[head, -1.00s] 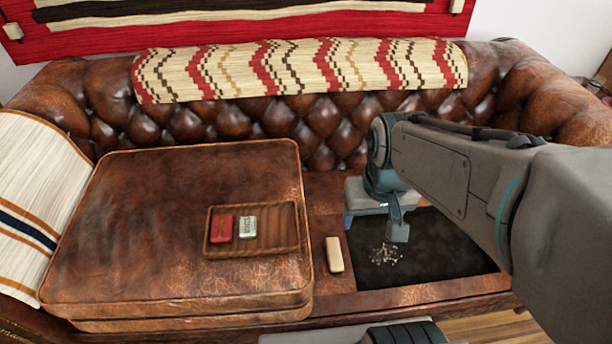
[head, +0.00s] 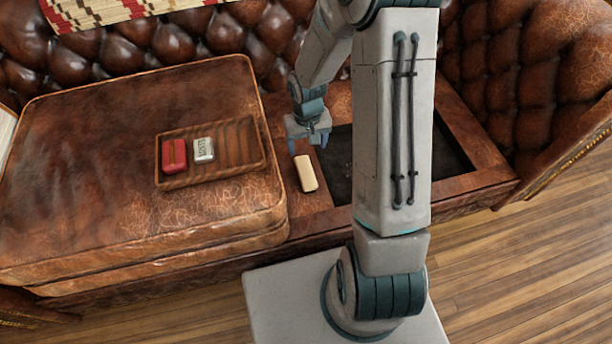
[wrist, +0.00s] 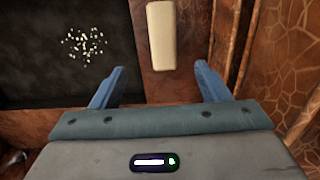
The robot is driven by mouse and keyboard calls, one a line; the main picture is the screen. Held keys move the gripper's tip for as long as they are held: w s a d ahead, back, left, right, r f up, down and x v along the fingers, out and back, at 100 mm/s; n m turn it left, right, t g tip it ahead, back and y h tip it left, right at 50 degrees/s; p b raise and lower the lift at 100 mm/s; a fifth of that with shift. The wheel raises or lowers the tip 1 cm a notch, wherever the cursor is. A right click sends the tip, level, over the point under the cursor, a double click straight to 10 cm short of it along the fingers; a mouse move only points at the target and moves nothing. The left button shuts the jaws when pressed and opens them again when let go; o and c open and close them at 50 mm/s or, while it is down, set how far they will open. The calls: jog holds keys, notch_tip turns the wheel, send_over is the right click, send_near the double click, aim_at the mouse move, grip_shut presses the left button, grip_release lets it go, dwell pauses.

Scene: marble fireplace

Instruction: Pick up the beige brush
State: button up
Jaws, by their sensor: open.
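The beige brush (head: 305,174) is a small pale block lying on the brown leather strip between the seat cushion and the dark recessed panel. It also shows in the wrist view (wrist: 161,36), upper middle, beyond the fingertips. My gripper (head: 308,146) is open and empty, just behind the brush in the head view. In the wrist view, its two blue fingers (wrist: 160,84) are spread apart, with the brush ahead of the gap between them and not between the fingers.
A wooden tray (head: 235,158) with a red box (head: 174,155) and a silvery box (head: 203,149) lies on the raised leather cushion (head: 90,130) at left. Pale crumbs (wrist: 84,45) lie on the dark panel (wrist: 40,70). The tufted sofa back rises behind.

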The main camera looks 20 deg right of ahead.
aim_at(306, 171)
notch_tip(306, 171, down, 10)
jog(key=b, duration=0.3)
jog(key=shift+w+a+r, duration=0.1)
jog(key=shift+w+a+f+b, duration=0.1)
jog(key=shift+f+b, duration=1.65)
jog(key=shift+f, duration=0.85)
jog(key=c, duration=1.1)
